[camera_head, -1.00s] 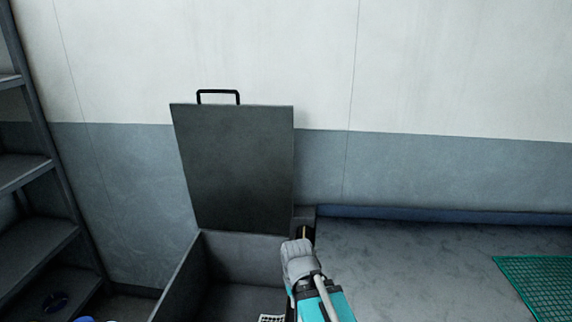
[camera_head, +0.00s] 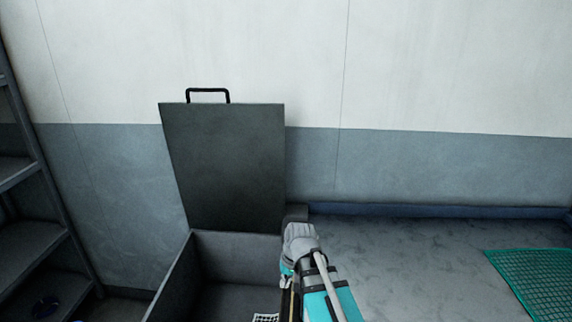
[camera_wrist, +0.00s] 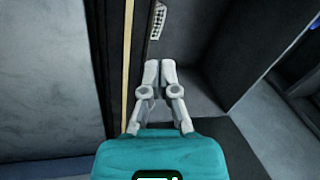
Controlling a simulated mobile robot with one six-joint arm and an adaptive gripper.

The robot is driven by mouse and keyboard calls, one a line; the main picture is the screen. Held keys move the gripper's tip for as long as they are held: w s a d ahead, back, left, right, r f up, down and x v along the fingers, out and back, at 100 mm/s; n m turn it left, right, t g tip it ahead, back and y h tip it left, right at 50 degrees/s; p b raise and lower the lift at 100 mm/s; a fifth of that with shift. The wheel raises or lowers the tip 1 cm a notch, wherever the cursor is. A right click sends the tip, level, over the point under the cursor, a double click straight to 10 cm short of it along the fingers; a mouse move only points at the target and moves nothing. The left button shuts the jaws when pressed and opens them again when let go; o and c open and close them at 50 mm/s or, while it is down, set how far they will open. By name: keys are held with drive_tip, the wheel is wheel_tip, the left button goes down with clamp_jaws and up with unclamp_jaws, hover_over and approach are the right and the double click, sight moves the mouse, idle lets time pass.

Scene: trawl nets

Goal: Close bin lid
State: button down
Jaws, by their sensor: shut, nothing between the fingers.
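The bin (camera_head: 183,275) stands in the lower left of the head view, its dark lid (camera_head: 222,165) raised upright on the far side. A black handle (camera_head: 208,91) sits on the lid's top edge. My gripper (camera_head: 297,232) is to the right of the lid's lower part, by the bin's right side; its fingertips are hard to make out there. In the wrist view my gripper (camera_wrist: 160,65) shows with its fingers together and nothing between them, above the bin's edge and interior. The lid is not clearly seen in the wrist view.
A dark shelf rack (camera_head: 40,200) stands at the left. A grey work surface (camera_head: 410,265) lies right of the bin, with a green net (camera_head: 540,280) at its right. A small patterned item (camera_head: 266,318) lies in the bin. The wall is close behind the lid.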

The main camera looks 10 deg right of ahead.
drive_tip(key=w+d+r+m+t+y, duration=0.15)
drive_tip(key=w+r+y, duration=0.25)
drive_tip(key=w, duration=0.6)
drive_tip(key=w+d+r+m+t+y, duration=0.1)
drive_tip(key=w+d+r+t+y, duration=0.15)
drive_tip(key=w, duration=0.65)
drive_tip(key=w+d+r+m+t+y+p, duration=0.1)
drive_tip(key=w+d+r+m+t+y, duration=0.2)
drive_tip(key=w+d+r, duration=1)
drive_tip(key=w+d+t+y, duration=0.1)
drive_tip(key=w+t+y, duration=0.1)
drive_tip(key=t, duration=0.1)
drive_tip(key=shift+w+d+r+t, duration=0.25)
drive_tip(key=shift+d+t, duration=0.1)
drive_tip(key=shift+t, duration=0.05)
drive_tip(key=shift+m, duration=0.25)
